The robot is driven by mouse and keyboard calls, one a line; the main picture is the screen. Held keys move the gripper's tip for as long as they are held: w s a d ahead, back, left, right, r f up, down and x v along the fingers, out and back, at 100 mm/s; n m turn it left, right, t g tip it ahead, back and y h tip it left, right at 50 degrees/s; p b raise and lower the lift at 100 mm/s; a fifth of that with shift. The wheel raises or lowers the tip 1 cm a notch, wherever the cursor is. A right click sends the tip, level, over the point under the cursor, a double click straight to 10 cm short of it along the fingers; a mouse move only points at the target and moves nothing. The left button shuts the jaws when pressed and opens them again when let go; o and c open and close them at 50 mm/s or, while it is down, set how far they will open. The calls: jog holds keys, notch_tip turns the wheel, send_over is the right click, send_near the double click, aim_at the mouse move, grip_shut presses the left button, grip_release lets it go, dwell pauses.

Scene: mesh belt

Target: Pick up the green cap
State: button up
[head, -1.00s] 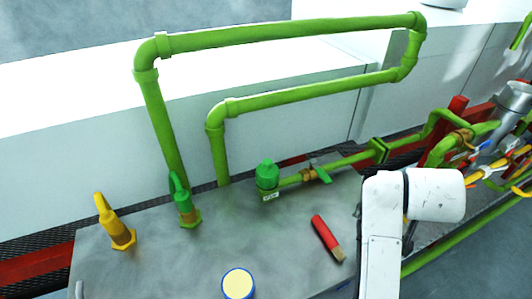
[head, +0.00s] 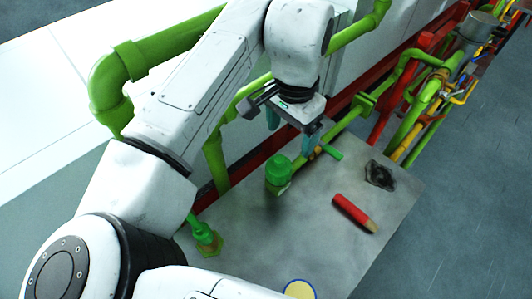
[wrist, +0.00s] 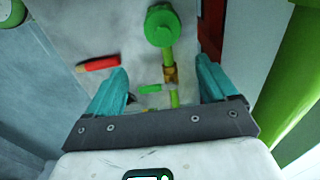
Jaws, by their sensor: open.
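The green cap (head: 278,172) stands upright on the grey table, joined to or against the green pipe with the valve. In the wrist view the round green cap (wrist: 160,24) is near the top middle, beyond the fingertips. My gripper (head: 292,133) is open and empty, with teal fingers pointing down. It is above and slightly behind the cap, apart from it. In the wrist view my gripper (wrist: 161,68) has its fingers spread on either side of the pipe and valve (wrist: 170,75).
A red cylinder with a tan end (head: 355,213) lies right of the cap. A green nozzle-like piece (head: 206,240) stands at the left, and a round yellow-topped item (head: 299,290) is at the front. Thick green pipes (head: 120,80) rise behind.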

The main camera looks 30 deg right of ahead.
aim_at(280, 159)
jog(key=shift+w+a, duration=0.1)
jog(key=shift+a, duration=0.55)
jog(key=shift+a+f, duration=0.15)
jog(key=shift+f, duration=0.1)
notch_tip(280, 159, down, 10)
jog(key=shift+w+f+p, duration=0.1)
jog(key=shift+p, duration=0.9)
jog(key=shift+c, duration=0.4)
jog(key=c, duration=0.9)
